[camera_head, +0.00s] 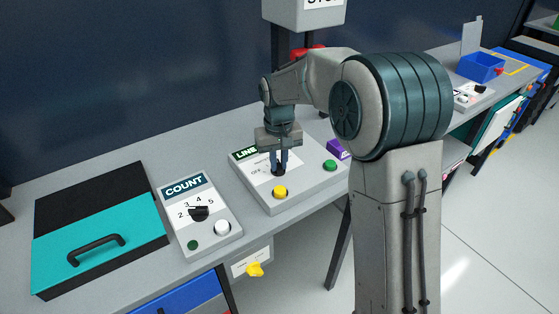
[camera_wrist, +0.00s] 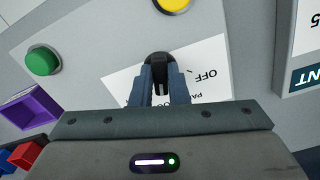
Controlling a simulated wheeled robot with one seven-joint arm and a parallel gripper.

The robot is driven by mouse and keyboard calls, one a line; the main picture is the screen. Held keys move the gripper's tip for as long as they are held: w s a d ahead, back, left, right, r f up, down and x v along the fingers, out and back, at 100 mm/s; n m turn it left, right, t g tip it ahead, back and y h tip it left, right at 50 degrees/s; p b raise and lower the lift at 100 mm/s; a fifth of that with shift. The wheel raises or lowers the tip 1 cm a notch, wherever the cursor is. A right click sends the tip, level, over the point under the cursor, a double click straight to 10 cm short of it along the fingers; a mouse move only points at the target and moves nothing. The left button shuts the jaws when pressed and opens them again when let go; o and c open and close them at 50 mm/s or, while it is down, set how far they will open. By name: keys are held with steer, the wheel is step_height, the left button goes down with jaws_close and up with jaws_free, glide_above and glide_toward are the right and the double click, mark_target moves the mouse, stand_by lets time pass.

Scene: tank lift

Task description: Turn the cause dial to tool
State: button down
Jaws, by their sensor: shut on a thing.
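My gripper (camera_head: 279,163) is shut on a black dial knob (camera_wrist: 158,58) on the panel lettered LINE (camera_head: 305,198). In the wrist view my gripper's two fingers (camera_wrist: 160,88) stand on either side of the knob. The knob's white label plate (camera_wrist: 208,68) reads OFF, and another word starting with PA is partly covered by a finger. No dial lettered CAUSE is readable. A small panel with a black knob (camera_head: 480,90) stands far off at the right; its lettering is too small to read.
A yellow button (camera_head: 280,192) and a green button (camera_head: 329,165) sit near the knob. The COUNT panel (camera_head: 184,188) and a teal-lidded box (camera_head: 75,256) stand left. A purple bin (camera_head: 338,149) and a blue bin (camera_head: 482,67) are right.

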mark_target(278, 165)
steer(key=shift+w+r+m, duration=0.1)
steer(key=shift+r+m, duration=0.05)
steer(key=shift+m, duration=0.25)
steer(key=c, duration=1.4)
jaws_free()
step_height(278, 165, up, 14)
steer(key=s+d+f+m+t, duration=0.1)
steer(key=s+d+f, duration=0.1)
steer(key=s+d, duration=0.3)
steer(key=s+d+f+m+t, duration=0.1)
steer(key=s+d+f, duration=0.2)
steer(key=s, duration=0.9)
steer(key=s+d+f+t, duration=0.1)
steer(key=s+d+f, duration=0.2)
steer(key=s+d, duration=0.5)
steer(key=shift+s+f+m, duration=0.15)
steer(key=shift+f+m, duration=0.05)
steer(key=shift+m, duration=0.2)
